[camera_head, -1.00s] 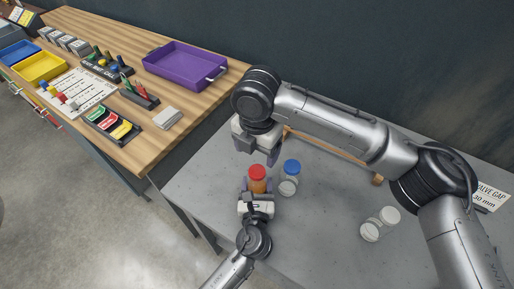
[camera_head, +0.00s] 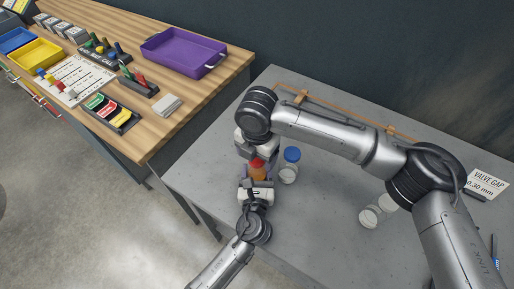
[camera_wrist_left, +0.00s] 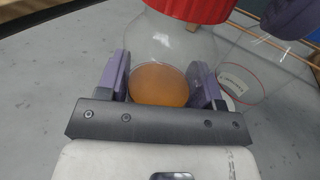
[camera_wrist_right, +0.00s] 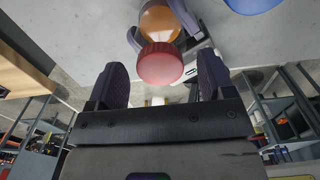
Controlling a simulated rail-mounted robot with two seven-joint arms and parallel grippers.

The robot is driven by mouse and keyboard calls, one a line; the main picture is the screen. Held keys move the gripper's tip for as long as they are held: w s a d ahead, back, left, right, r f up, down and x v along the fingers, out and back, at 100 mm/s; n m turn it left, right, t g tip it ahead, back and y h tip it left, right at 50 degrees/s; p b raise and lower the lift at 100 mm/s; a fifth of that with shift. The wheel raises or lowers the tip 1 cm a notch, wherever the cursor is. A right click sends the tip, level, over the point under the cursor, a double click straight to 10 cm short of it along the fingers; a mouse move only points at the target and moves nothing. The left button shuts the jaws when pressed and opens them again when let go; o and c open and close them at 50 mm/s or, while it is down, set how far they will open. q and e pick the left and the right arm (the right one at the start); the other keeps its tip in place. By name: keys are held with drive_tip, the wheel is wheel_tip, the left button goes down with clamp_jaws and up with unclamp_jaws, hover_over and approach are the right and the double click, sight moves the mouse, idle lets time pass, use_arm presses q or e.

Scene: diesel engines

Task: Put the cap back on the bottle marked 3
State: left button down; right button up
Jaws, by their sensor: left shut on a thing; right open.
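No number 3 is readable on any bottle.
Another clear container with a whitish top (camera_head: 370,217) stands farther right, partly behind my right arm. A valve gap sign (camera_head: 487,183) is at the right edge. A wooden bench with a purple tray (camera_head: 184,52) stands at the left. The grey table (camera_head: 320,240) is clear in front.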

drive_tip(key=shift+f, duration=0.15)
drive_tip(key=shift+c, duration=0.3)
drive_tip(key=c, duration=0.9)
drive_tip(key=m, duration=0.8)
drive_tip(key=o, duration=1)
drive_tip(key=shift+r, duration=2.25)
